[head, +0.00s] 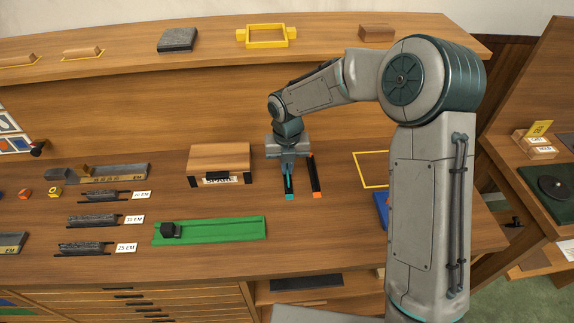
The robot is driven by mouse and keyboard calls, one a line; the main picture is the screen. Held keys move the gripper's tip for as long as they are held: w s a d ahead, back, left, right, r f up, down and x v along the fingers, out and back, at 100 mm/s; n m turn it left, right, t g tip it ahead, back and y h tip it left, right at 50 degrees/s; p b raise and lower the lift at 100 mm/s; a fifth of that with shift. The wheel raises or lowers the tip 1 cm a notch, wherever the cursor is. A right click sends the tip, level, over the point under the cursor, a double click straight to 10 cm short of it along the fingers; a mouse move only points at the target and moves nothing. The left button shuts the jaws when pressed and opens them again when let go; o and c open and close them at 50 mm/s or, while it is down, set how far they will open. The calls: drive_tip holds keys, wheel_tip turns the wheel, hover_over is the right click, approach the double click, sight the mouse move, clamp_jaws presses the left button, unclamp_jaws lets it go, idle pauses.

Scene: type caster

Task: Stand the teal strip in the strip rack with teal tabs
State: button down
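A dark strip with a teal end, the teal strip (290,188), lies on the bench top in the head view. My gripper (287,170) points down at the strip's far end, which it hides. The fingers are too small to show whether they grip it, and I cannot tell whether the strip is touched. A similar dark strip with orange ends (315,177) lies just to the right, apart from the gripper. I cannot make out a rack with teal tabs; my arm hides part of the bench on the right.
A wooden box labelled SPARE (219,158) stands close left of the gripper. A green tray (225,229) with a black block lies in front. Several labelled dark racks (92,220) are at left. A yellow outline (357,171) and a blue object (381,208) are at right.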

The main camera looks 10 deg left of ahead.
drive_tip(key=shift+f, duration=0.25)
drive_tip(key=c, duration=1.5)
unclamp_jaws()
drive_tip(key=shift+c, duration=0.2)
drive_tip(key=shift+r, duration=0.1)
drive_tip(key=shift+r+p, duration=2.15)
drive_tip(key=shift+r, duration=0.3)
